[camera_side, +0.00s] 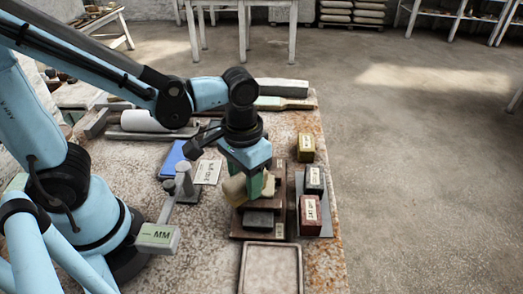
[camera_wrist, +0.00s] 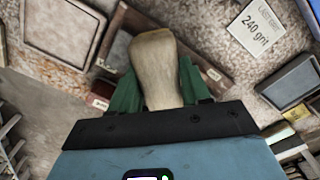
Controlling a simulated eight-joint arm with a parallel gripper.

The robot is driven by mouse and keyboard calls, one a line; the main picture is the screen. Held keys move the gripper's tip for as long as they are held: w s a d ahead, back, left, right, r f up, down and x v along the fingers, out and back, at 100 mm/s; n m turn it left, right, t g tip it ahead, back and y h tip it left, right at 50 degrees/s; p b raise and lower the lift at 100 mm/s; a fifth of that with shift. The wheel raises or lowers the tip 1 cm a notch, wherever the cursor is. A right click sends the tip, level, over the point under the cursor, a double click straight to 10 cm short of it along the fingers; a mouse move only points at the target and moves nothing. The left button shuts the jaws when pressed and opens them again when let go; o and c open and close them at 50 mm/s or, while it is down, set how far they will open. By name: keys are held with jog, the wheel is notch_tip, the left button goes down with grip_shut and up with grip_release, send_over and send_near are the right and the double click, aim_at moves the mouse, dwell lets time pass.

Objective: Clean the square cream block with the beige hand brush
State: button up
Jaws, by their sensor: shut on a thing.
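My gripper (camera_side: 254,184) is low over the brown boards at the table's right side. Its green fingers are shut on the beige hand brush (camera_side: 234,190), whose rounded end sticks out to the left. In the wrist view the pale brush (camera_wrist: 155,65) stands between the green fingers of my gripper (camera_wrist: 160,90). The brush's working face is hidden, so I cannot tell whether it touches anything. I cannot make out the square cream block in either view; the gripper and brush cover part of the area beneath.
A dark grey block (camera_side: 258,220) sits on the brown board (camera_side: 238,229). Right of it stand red (camera_side: 310,222), black (camera_side: 314,180) and yellow (camera_side: 306,148) blocks. A shallow tray (camera_side: 244,272) lies in front. A "240 grit" sheet (camera_wrist: 258,27) shows in the wrist view.

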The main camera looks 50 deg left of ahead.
jog(key=shift+w, duration=2.2)
jog(key=shift+s, duration=2.2)
jog(key=shift+w, duration=2.2)
jog(key=shift+s+r, duration=0.75)
jog(key=shift+s, duration=0.35)
